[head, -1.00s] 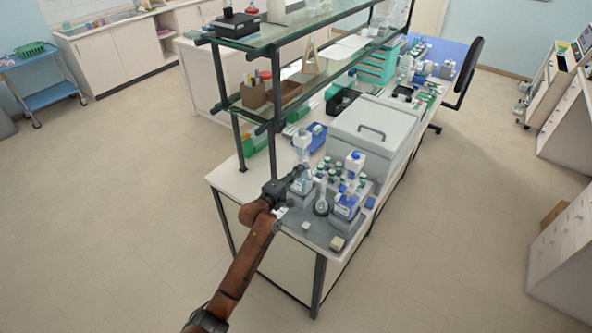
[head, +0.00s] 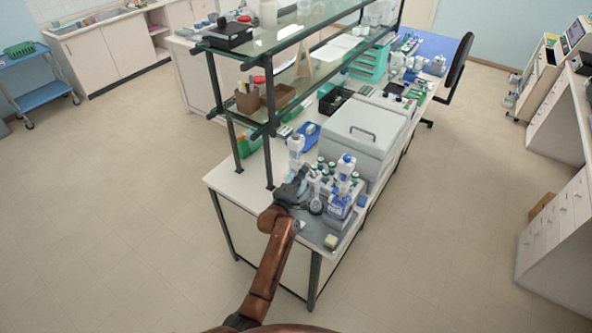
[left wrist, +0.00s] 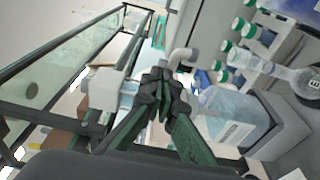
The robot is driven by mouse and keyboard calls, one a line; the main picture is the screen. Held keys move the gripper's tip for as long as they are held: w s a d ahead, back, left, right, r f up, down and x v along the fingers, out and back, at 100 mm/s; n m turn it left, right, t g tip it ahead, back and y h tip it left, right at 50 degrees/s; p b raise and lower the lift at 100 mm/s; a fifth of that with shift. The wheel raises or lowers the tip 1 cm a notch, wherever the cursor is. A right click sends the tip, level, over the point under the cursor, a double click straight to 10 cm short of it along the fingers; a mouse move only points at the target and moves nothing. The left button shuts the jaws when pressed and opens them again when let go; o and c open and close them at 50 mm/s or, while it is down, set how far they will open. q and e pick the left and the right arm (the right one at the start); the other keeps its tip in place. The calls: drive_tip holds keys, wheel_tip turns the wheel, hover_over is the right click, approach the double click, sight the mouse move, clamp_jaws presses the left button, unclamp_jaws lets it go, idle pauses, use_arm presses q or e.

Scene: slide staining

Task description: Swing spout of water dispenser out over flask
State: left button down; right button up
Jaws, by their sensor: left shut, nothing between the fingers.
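The water dispenser (head: 296,146) stands at the near left of the bench items, with a white head on top. In the left wrist view its clear bluish bottle (left wrist: 232,114), white head (left wrist: 104,90) and bent grey spout (left wrist: 181,60) show sideways. The flask (head: 316,206) stands to its right in the head view; in the left wrist view the clear flask (left wrist: 300,80) lies at the right edge of the picture. My left gripper (head: 302,178) is shut and empty beside the dispenser; its fingertips (left wrist: 163,88) overlap the spout's base in view. I cannot tell whether they touch. My right gripper is out of view.
Several green-capped bottles (left wrist: 238,25) stand behind. A glass shelf rack (head: 270,125) rises at the left, and a large grey lidded box (head: 362,140) stands behind. A small yellowish block (head: 331,241) lies near the front edge.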

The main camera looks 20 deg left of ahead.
sight(310, 170)
use_arm(q)
drive_tip(key=shift+w+d, duration=1.1)
drive_tip(key=shift+d, duration=0.05)
drive_tip(key=s+a, duration=0.1)
drive_tip(key=s, duration=1.1)
drive_tip(key=shift+a, duration=0.3)
